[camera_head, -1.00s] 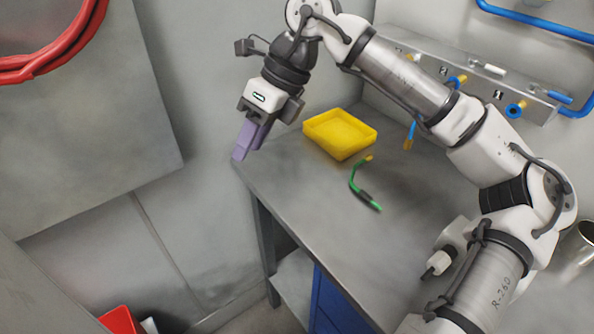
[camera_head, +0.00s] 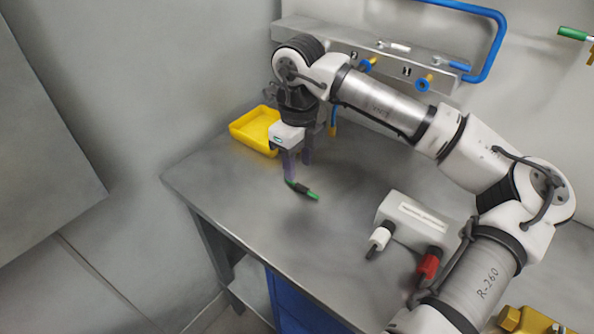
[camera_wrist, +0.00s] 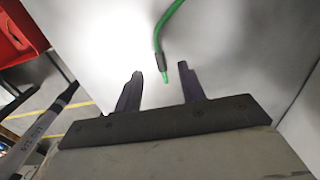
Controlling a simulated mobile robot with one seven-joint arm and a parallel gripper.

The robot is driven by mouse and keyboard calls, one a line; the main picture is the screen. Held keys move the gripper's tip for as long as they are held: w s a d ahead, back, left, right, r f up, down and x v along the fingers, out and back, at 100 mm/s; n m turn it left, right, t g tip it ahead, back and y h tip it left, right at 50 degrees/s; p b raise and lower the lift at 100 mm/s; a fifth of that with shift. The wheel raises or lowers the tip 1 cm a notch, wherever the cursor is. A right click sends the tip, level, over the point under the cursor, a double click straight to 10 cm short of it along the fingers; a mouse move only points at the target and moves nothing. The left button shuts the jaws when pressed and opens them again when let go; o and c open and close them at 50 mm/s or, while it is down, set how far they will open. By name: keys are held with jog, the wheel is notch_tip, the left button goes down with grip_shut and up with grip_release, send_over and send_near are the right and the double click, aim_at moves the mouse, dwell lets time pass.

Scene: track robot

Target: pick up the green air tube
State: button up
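The green air tube (camera_head: 313,196) lies on the grey workbench (camera_head: 240,215), with a dark sleeve near its near end. Its other part is hidden behind my gripper in the head view. My gripper (camera_head: 298,170) points down at the tube, its purple fingers apart and empty. In the wrist view, the tube (camera_wrist: 171,22) comes down from the top edge, and its sleeved end lies in line with the gap between the open fingers (camera_wrist: 160,70). I cannot tell whether the fingertips touch the bench.
A yellow tray (camera_head: 245,138) stands just left of and behind my gripper. A metal manifold with blue fittings (camera_head: 423,84) is at the back wall. A grey-white device (camera_head: 412,218) with a red part sits to the right. The bench front is clear.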

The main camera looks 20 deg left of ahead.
aim_at(298, 184)
jog(key=shift+f+p, duration=0.95)
jog(key=shift+f, duration=1.65)
grip_shut()
